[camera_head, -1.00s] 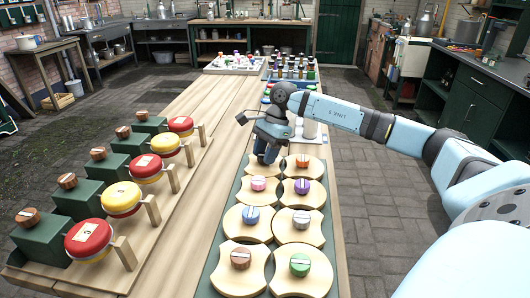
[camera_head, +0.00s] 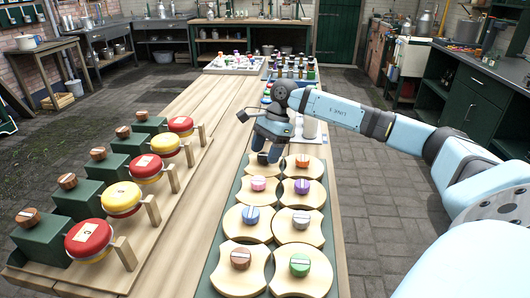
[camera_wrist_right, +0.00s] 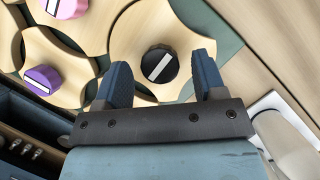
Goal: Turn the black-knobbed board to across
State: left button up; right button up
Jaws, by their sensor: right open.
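The black knob (camera_wrist_right: 158,66) with a white stripe sits on its pale wooden board (camera_wrist_right: 135,40), seen in the right wrist view. The stripe runs on a slant in that picture. My right gripper (camera_wrist_right: 161,72) is open, with one blue finger on either side of the knob; I cannot tell whether they touch it. My left gripper is in neither view.
Boards with an orange knob (camera_head: 302,161), a purple knob (camera_head: 258,183) and other colours stand close around. A wooden rack with red and yellow discs (camera_head: 121,198) stands at the left. A tray with bottles (camera_head: 292,70) lies beyond the boards.

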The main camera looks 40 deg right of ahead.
jog(key=p+v, duration=0.1)
jog(key=v, duration=1.2)
jog(key=shift+p, duration=0.4)
